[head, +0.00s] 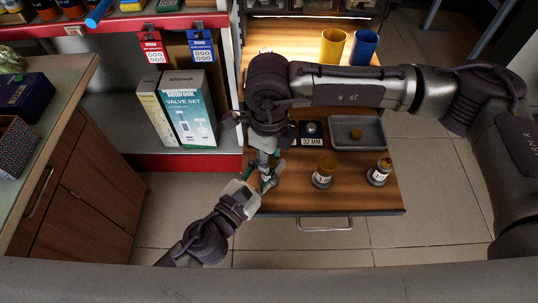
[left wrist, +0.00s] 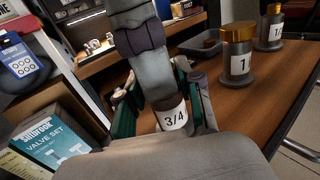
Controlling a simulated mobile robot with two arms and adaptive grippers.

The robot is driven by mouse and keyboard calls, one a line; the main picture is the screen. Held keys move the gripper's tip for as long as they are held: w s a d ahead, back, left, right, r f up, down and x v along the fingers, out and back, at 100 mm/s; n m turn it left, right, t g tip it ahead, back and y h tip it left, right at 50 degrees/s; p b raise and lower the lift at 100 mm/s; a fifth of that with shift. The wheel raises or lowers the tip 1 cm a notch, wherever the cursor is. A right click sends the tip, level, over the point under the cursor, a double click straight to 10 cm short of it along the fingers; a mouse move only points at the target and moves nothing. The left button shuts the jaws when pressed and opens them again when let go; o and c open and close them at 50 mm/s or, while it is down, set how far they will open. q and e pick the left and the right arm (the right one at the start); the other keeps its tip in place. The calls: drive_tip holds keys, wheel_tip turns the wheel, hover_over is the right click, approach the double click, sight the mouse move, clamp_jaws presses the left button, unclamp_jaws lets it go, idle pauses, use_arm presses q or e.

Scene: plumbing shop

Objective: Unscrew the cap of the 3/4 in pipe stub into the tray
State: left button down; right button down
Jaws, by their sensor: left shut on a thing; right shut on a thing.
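The 3/4 pipe stub (left wrist: 174,118) is a grey upright cylinder with a white label, at the left front of the wooden shelf. My left gripper (head: 262,184) is shut around its body, with green-padded fingers on both sides in the left wrist view. My right gripper (head: 268,160) comes down from above and is shut at the stub's top; it hides the cap.
The stub labelled 1 (head: 322,179) and another stub (head: 377,178) stand to the right with brass caps on. A 32 MM label (head: 312,141) is left of the tray. Yellow (head: 333,46) and blue (head: 364,47) cups stand behind. A valve set box (head: 191,112) is at left.

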drive_tip(key=c, duration=0.7)
unclamp_jaws()
drive_tip(key=shift+c, duration=0.2)
wheel_tip(320, 180, up, 4)
drive_tip(key=shift+r, duration=0.15)
drive_tip(key=shift+c, duration=0.4)
wheel_tip(320, 180, up, 3)
drive_tip(key=m, duration=0.3)
drive_tip(key=shift+r, duration=0.2)
drive_tip(key=shift+f, duration=3.9)
drive_tip(key=shift+c, duration=0.5)
